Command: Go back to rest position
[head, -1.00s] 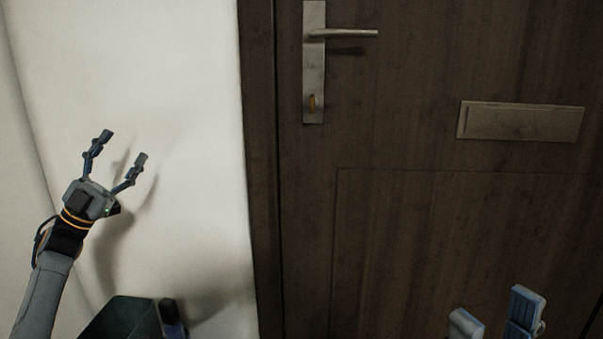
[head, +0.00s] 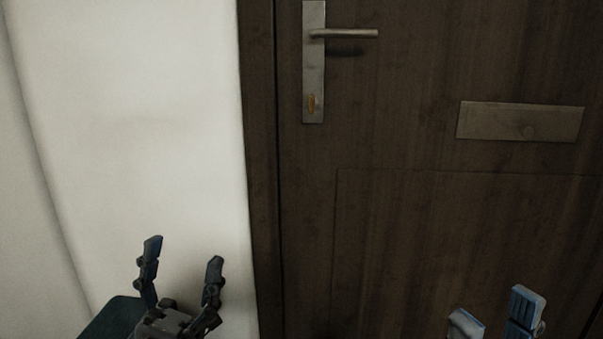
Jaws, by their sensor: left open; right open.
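My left gripper (head: 182,250) is at the lower left of the head view, in front of the white wall. Its two dark fingers point up and stand apart, open and empty. My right gripper (head: 495,312) is at the lower right edge, in front of the door. Only its blue-grey fingertips show, spread apart with nothing between them. The rest of the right gripper is cut off by the bottom edge of the picture.
A dark wooden door (head: 420,230) fills the right side, with a metal handle (head: 345,33) and a mail slot plate (head: 520,121). A white wall (head: 130,120) is at left. A dark green container (head: 108,318) is partly hidden behind my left gripper.

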